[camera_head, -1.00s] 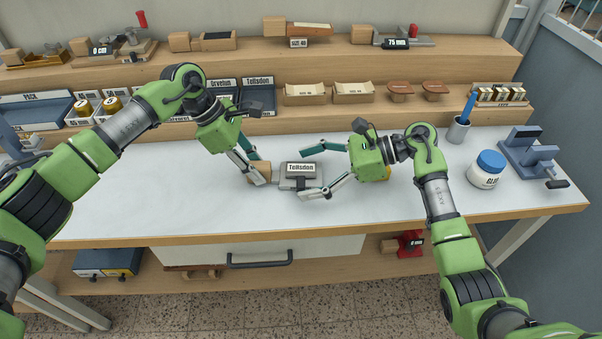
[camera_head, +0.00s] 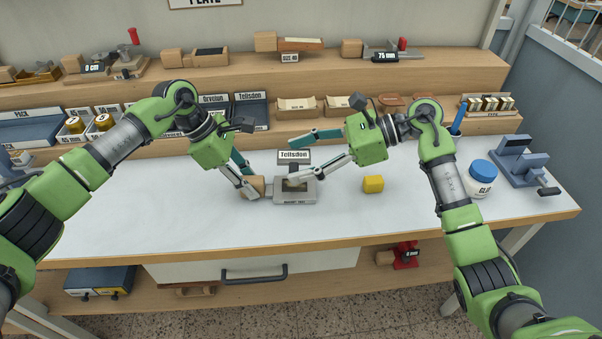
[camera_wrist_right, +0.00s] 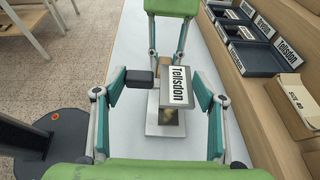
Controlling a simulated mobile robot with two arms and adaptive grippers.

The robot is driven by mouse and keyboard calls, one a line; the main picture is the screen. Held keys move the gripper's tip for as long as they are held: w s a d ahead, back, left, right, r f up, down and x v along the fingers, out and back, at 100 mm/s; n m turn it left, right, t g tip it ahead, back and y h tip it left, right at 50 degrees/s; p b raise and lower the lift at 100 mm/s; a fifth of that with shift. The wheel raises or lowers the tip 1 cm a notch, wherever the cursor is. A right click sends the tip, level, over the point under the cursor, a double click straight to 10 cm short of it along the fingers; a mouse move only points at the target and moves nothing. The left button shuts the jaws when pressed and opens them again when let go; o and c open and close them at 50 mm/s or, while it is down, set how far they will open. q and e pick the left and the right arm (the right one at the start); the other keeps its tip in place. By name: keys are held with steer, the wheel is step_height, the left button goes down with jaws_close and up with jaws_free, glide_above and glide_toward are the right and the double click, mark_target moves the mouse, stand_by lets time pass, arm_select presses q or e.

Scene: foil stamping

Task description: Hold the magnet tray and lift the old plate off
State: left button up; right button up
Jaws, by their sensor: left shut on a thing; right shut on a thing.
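The magnet tray (camera_head: 308,197) is a grey block on the white table, with a wooden handle (camera_head: 257,185) on its left. My left gripper (camera_head: 248,184) is shut on that handle. The old plate, labelled "Tellsdon" (camera_head: 294,155), is raised above the tray, apart from it. It also shows in the right wrist view (camera_wrist_right: 177,88), with a black block (camera_wrist_right: 139,77) beside it. My right gripper (camera_head: 291,162) is shut on the plate piece, one finger on each side. The exact contact is partly hidden. The tray's top shows a brownish inset patch below the plate.
A glue jar (camera_head: 481,177) and a blue-grey clamp device (camera_head: 520,160) stand farther right. Plate boxes, including "Tellsdon" (camera_head: 251,108), line the back shelf. The table's front is clear.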

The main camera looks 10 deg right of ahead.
stand_by(0.3)
arm_select(q)
steer(key=o, duration=1.2)
steer(key=v, duration=1.1)
steer(key=shift+a+r, duration=0.2)
steer(key=shift+r, duration=0.15)
